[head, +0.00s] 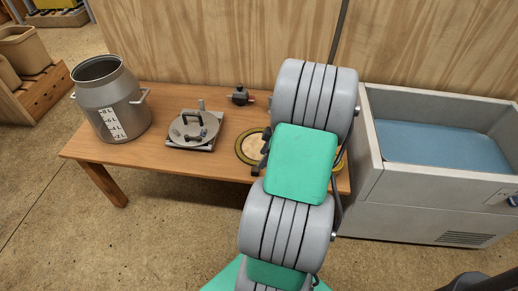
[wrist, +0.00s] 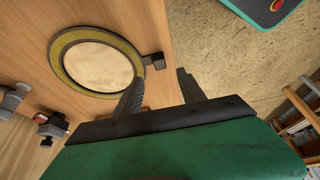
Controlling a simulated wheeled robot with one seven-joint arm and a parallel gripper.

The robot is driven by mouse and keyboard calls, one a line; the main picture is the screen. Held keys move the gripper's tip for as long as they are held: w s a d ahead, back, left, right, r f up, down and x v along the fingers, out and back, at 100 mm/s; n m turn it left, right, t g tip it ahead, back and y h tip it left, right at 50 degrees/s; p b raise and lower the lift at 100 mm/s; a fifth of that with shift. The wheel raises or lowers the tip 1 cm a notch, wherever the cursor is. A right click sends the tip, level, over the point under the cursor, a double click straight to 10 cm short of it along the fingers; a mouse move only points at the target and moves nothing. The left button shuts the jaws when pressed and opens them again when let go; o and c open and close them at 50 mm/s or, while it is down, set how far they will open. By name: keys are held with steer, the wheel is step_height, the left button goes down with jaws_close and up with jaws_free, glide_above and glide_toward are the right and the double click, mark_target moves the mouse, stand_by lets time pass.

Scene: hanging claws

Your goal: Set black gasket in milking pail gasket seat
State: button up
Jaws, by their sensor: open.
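A round ring (wrist: 66,73) with a dark-edged olive rim and a cream middle lies flat on the table. It also shows in the head view (head: 241,149), partly behind my arm. A small black block (wrist: 152,60) sits at its rim, near the table edge. I cannot tell whether this ring is the black gasket. My gripper (wrist: 160,75) is open and empty, its fingers either side of the block's near side; contact is unclear. The grey milking pail (head: 110,100) stands upright at the table's left. A round metal lid-like part (head: 187,128) sits on a plate beside it; the gasket seat is not clearly visible.
The wooden table (head: 160,95) stands against a plywood wall. A small dark fitting with red (head: 240,95) is on it, also in the wrist view (wrist: 50,125). A grey basin (head: 440,140) with blue inside stands right. A yellow item (head: 339,161) is mostly hidden behind my arm.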

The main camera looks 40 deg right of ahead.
mark_target(256, 170)
steer(key=b+x, duration=0.2)
steer(key=x, duration=0.6)
steer(key=shift+s+d, duration=0.1)
steer(key=shift+r, duration=0.1)
steer(key=shift+c, duration=0.4)
jaws_close()
